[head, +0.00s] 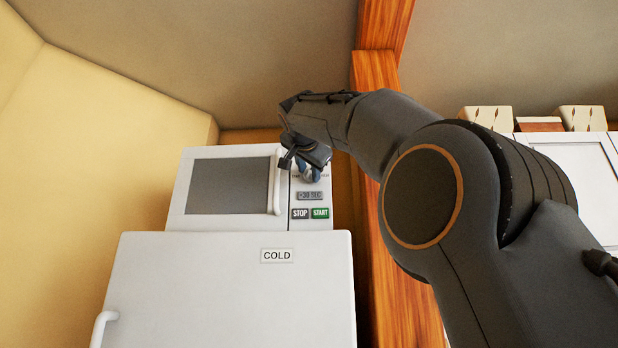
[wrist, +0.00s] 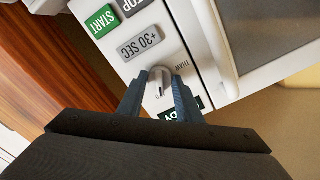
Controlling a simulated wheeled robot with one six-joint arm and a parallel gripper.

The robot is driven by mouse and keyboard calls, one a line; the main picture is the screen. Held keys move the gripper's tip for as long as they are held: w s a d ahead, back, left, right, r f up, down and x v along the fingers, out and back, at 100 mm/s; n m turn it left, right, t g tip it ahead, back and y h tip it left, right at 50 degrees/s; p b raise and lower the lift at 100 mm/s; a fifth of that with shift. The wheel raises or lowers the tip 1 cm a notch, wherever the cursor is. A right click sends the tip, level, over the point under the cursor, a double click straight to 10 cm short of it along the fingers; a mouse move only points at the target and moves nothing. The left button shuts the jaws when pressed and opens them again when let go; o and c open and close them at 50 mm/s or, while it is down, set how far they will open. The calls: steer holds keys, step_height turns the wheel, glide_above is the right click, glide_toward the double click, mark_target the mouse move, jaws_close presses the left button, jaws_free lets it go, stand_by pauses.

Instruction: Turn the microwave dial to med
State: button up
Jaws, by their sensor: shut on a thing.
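The white microwave (head: 180,190) stands on top of the white fridge, its door shut. Its pale dial (wrist: 157,88) is on the control panel, above the +30 SEC button. My gripper (wrist: 160,78) is shut on the dial, with one blue-grey finger on each side of it. In the head view my gripper (head: 306,166) is at the upper part of the panel and largely hides the dial. A small "thaw" label (wrist: 181,67) shows beside the dial. A dark display, partly covered by a finger, shows the letters "DY". I cannot read which setting the dial points to.
The +30 SEC (head: 310,196), STOP (head: 300,213) and START (head: 320,213) buttons lie below the dial. The door handle (head: 278,182) stands out close to the panel's left. A wooden post (head: 378,130) rises right of the microwave. The fridge (head: 230,295) is below.

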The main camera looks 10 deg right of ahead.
steer(key=shift+m, duration=0.7)
steer(key=o, duration=1)
steer(key=shift+o, duration=0.2)
steer(key=shift+s+b, duration=0.1)
steer(key=shift+b, duration=0.2)
steer(key=b+v, duration=0.2)
steer(key=v, duration=0.5)
steer(key=shift+s, duration=0.25)
